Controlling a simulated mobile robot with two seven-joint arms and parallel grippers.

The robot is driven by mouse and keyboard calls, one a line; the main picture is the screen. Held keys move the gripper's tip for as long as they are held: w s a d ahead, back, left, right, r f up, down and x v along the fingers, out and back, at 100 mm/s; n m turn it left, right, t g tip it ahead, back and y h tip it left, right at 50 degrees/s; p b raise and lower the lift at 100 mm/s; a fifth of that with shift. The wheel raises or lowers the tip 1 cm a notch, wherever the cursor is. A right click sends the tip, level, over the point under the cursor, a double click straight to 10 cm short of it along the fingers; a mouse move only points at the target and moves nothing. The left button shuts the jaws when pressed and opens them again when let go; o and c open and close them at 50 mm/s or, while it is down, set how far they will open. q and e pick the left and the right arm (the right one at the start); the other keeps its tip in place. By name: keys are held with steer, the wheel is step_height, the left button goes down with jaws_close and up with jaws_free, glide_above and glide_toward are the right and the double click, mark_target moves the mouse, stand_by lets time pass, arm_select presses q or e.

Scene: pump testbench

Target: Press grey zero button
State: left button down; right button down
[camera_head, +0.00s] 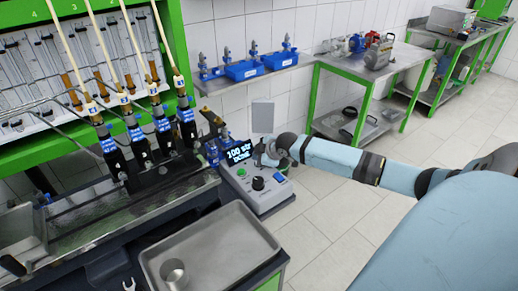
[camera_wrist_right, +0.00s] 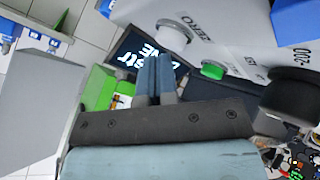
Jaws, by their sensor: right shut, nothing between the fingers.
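The control box (camera_head: 262,198) stands at the bench's right end, with a lit display (camera_head: 238,153), a green button (camera_head: 241,173) and a black knob (camera_head: 258,183). My right gripper (camera_head: 264,152) is over the box beside the display. In the right wrist view its two blue-grey fingers (camera_wrist_right: 156,76) are together and empty. The grey zero button (camera_wrist_right: 173,38) is just past their tips, near the ZERO label (camera_wrist_right: 190,22); I cannot tell whether they touch. My gripper seems to hide this button in the head view. My left gripper is not in view.
A metal tray (camera_head: 215,262) with a small cup lies in front of the box. The pump bench (camera_head: 100,250) with hoses and injectors is on the left. In the right wrist view the green button (camera_wrist_right: 212,70) and black knob (camera_wrist_right: 290,92) are close to the fingers.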

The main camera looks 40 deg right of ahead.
steer(key=shift+f, duration=0.4)
stand_by(0.4)
steer(key=shift+r, duration=0.1)
steer(key=shift+r+p, duration=0.85)
steer(key=shift+p, duration=0.1)
step_height(320, 180, up, 5)
steer(key=p, duration=0.5)
stand_by(0.6)
